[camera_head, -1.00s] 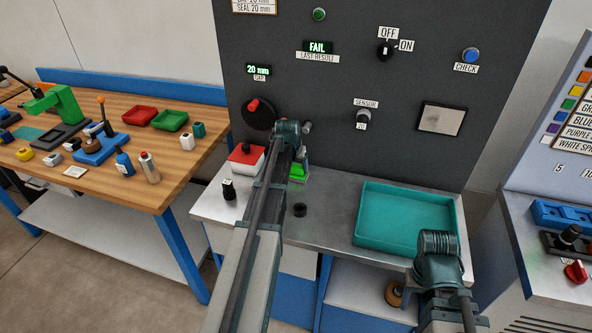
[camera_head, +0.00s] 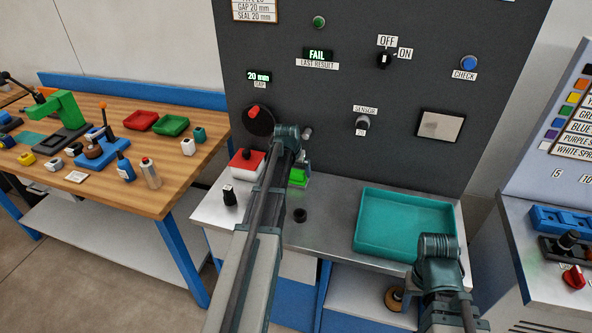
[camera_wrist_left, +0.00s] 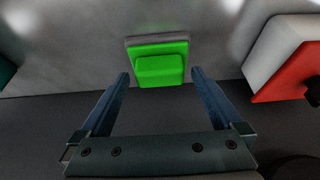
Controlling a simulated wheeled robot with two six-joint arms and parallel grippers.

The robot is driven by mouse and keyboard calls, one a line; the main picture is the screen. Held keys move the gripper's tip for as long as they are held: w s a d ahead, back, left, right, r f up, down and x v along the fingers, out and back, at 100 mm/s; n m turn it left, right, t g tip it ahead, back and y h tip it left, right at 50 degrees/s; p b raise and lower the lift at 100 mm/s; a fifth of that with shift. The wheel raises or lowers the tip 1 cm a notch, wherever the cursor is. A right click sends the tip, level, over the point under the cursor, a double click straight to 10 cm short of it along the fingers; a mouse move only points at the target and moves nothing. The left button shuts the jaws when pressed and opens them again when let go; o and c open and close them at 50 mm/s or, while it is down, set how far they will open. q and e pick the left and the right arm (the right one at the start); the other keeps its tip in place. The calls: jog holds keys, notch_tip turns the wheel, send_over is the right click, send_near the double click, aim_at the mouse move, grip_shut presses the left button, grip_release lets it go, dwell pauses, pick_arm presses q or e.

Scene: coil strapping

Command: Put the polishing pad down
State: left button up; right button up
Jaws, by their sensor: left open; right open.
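The polishing pad appears to be the green block on a thin grey base (camera_wrist_left: 160,68). It lies on the metal bench close to the dark panel, and part of it shows in the head view (camera_head: 298,177) behind my left arm. In the left wrist view my left gripper (camera_wrist_left: 161,73) is open, with a finger toward each side of the pad and visible gaps between. The fingers do not appear to touch it. In the head view my left arm hides most of the gripper. My right arm is at the lower right, and its fingers are out of sight.
The panel (camera_head: 350,90) rises behind. A wooden table (camera_head: 160,197) with several tools stands left.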

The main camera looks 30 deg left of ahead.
pick_arm(q)
jog(key=a+p+v, duration=0.1)
jog(key=p+v, duration=1)
jog(key=v, duration=0.1)
jog(key=shift+w+d+r, duration=0.25)
jog(key=shift+w+d, duration=0.1)
jog(key=s+d+f+m+g, duration=0.15)
jog(key=s+d, duration=0.25)
jog(key=d, duration=0.7)
jog(key=s+d+m+g, duration=0.15)
jog(key=s+d, duration=0.25)
jog(key=d, duration=0.8)
jog(key=s+d+m+g, duration=0.1)
jog(key=s+d+m, duration=0.2)
jog(key=s+d, duration=1)
jog(key=shift+s+d+g, duration=0.3)
jog(key=shift+s+d, duration=0.05)
jog(key=shift+s, duration=0.85)
jog(key=shift+f, duration=0.1)
